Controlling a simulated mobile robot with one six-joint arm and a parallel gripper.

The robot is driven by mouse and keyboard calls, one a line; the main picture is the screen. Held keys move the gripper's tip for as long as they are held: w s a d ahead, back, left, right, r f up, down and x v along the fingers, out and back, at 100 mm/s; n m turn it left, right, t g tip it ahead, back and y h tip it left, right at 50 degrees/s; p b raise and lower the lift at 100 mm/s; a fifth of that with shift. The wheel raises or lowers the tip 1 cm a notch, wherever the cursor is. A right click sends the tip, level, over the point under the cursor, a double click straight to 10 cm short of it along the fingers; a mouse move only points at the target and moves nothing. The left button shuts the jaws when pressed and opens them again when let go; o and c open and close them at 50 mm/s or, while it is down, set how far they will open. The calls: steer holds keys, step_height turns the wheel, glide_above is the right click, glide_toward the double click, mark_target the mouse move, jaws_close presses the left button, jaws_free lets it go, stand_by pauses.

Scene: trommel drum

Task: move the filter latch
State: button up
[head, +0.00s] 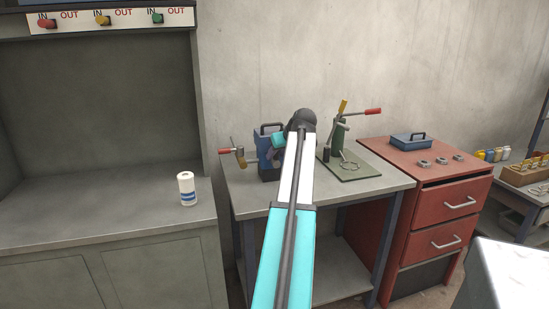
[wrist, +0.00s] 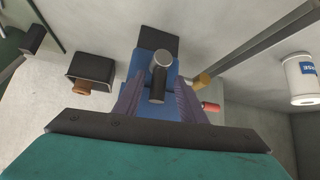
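A blue device (head: 266,145) with a black handle on top stands on the grey bench, partly hidden behind my arm. In the wrist view, its blue body (wrist: 152,110) lies beyond the fingers. A short black cylinder with a grey round end (wrist: 159,80) stands out from the blue body and looks like the latch, though I cannot be sure. My gripper (wrist: 160,95) is open, with its purple-grey fingers on either side of this cylinder and visible gaps beside it. In the head view my arm hides the fingers and most of the device's right side.
A red-handled lever (head: 232,151) is just left of the blue device. A green press (head: 340,140) with a red handle stands to its right. A white roll (head: 187,188) is on the left counter. A red drawer cabinet (head: 430,205) adjoins the bench. The front left of the bench is clear.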

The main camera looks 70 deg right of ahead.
steer(key=v, duration=1.4)
stand_by(0.6)
